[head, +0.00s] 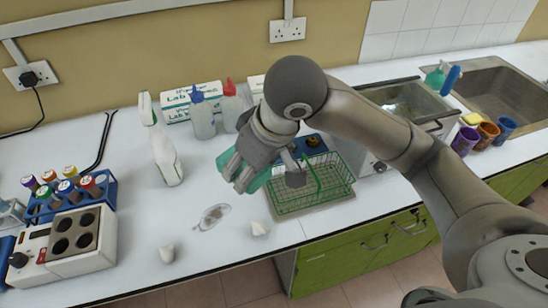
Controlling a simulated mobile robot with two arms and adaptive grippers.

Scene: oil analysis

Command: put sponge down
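My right arm comes in from the right, and its gripper (236,172) is over the white worktop. A teal-green piece, which looks like the sponge (257,180), shows behind and between its fingers. The fingers appear closed on it, though they and the wrist hide much of it. I cannot tell whether it touches the worktop. A clear, wet-looking patch (213,216) lies on the worktop, nearer the front edge than the gripper. My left gripper is not in view.
A green wire basket (318,190) stands just right of the gripper. A white spray bottle (165,155) and wash bottles (201,117) stand behind and left. A heater block (75,240) and tube rack (90,195) are at left.

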